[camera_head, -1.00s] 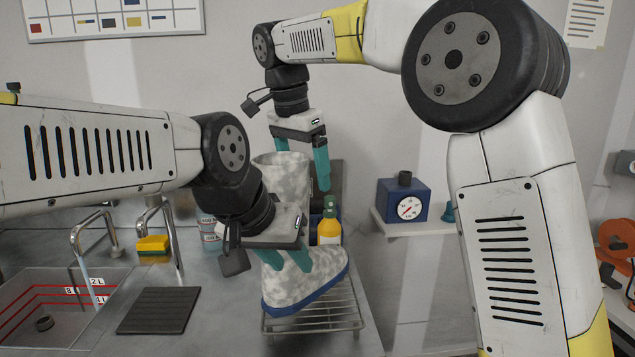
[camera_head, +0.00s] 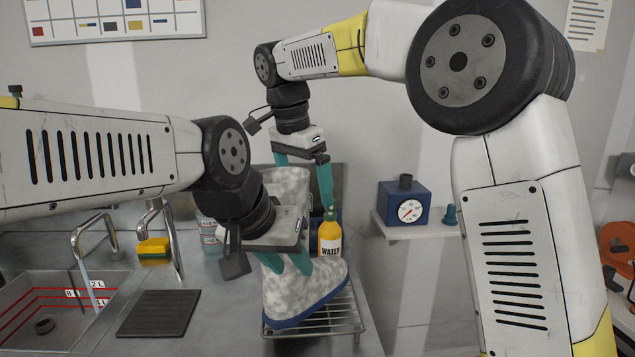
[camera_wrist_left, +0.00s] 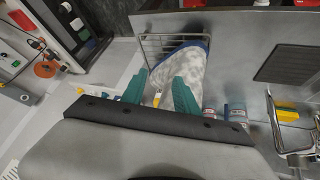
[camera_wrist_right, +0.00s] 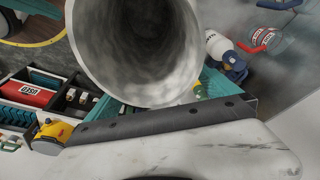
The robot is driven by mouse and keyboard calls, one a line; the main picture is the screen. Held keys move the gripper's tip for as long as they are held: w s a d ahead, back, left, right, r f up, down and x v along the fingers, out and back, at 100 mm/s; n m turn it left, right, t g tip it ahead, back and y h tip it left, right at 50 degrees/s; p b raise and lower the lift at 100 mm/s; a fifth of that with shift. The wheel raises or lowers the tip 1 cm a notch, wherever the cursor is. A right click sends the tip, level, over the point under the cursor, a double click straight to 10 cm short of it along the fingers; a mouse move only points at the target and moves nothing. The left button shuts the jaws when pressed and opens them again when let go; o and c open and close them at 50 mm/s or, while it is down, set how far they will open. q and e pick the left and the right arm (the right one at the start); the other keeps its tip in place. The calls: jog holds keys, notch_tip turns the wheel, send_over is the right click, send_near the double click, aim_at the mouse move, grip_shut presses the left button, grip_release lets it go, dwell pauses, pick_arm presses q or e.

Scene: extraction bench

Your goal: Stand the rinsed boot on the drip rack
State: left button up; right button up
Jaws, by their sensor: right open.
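The boot (camera_head: 300,292), mottled grey-white with a blue sole, stands upright over the wire drip rack (camera_head: 345,322). Its sole appears to rest on the wires. My left gripper (camera_head: 287,265) is at the boot's ankle, its teal fingers apart in front of it. The left wrist view shows the boot (camera_wrist_left: 185,62) just beyond these fingertips; whether they press on it is unclear. My right gripper (camera_head: 303,180) is open at the top of the shaft, one finger beside the cuff. The right wrist view looks into the boot's opening (camera_wrist_right: 140,45).
A yellow water bottle (camera_head: 329,238) stands close behind the boot. A sink (camera_head: 60,305) with running water, a sponge (camera_head: 153,247) and a dark ribbed mat (camera_head: 158,312) are to the left. A blue gauge box (camera_head: 404,203) sits on a wall shelf at right.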

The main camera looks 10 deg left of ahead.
jog(key=v, duration=1.2)
jog(key=s+d+f+n+t+y, duration=0.1)
jog(key=d+f+n, duration=0.1)
jog(key=d, duration=0.8)
jog(key=s+d+f+n+y, duration=0.1)
jog(key=d+n, duration=0.1)
jog(key=d, duration=0.7)
jog(key=s+d+f+n+t+y, duration=0.1)
jog(key=s+d+f+n+t, duration=0.2)
jog(key=s+d+f, duration=0.9)
notch_tip(320, 180, down, 4)
jog(key=shift+s+r, duration=0.2)
jog(key=shift+s, duration=0.35)
jog(key=shift+d, duration=0.1)
